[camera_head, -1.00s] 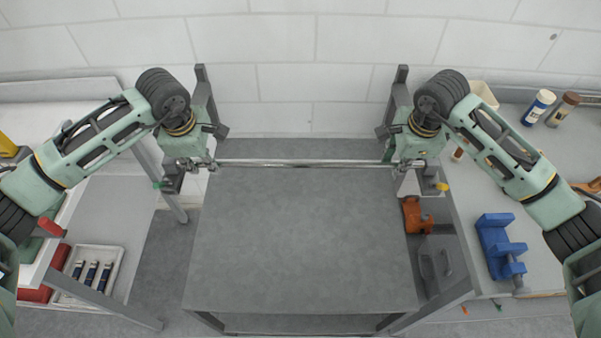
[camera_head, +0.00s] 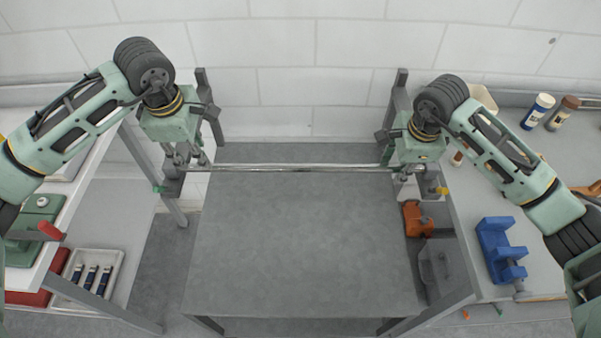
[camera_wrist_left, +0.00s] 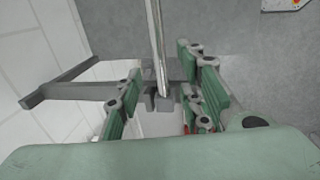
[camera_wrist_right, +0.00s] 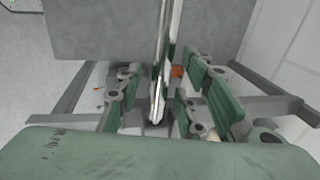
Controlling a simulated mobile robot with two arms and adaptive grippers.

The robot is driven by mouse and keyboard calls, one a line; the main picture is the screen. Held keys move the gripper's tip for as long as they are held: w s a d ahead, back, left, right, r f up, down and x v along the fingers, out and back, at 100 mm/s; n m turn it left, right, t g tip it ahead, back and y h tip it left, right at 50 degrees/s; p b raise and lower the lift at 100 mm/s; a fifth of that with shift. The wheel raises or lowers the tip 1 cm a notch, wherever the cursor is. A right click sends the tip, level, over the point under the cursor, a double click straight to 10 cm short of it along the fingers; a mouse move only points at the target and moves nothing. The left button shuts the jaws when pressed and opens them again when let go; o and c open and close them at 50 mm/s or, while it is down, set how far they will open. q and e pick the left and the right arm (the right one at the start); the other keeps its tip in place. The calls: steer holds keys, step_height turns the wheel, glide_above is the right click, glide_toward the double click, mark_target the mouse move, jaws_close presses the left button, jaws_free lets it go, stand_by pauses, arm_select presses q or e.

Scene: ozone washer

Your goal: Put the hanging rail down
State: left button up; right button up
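The hanging rail (camera_head: 300,167) is a thin silver rod lying level across the head view, in front of the far wall. Its left end meets a dark grey holder (camera_head: 172,186) and its right end lies by another holder (camera_head: 430,184). My left gripper (camera_head: 187,158) is at the rail's left end; in the left wrist view (camera_wrist_left: 163,95) its green-padded fingers stand apart on both sides of the rail. My right gripper (camera_head: 405,176) is at the right end; in the right wrist view (camera_wrist_right: 160,95) its fingers also stand apart with the rail between them.
A grey table (camera_head: 300,240) with a bare top stands below the rail. Grey uprights (camera_head: 205,95) rise behind the grippers.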

steer(key=shift+r, duration=0.35)
arm_select(q)
steer(key=r, duration=0.2)
steer(key=s+r, duration=0.1)
steer(key=r, duration=0.1)
steer(key=shift+r, duration=0.3)
arm_select(e)
step_height(320, 180, up, 11)
steer(key=s, duration=0.2)
steer(key=shift+s, duration=0.15)
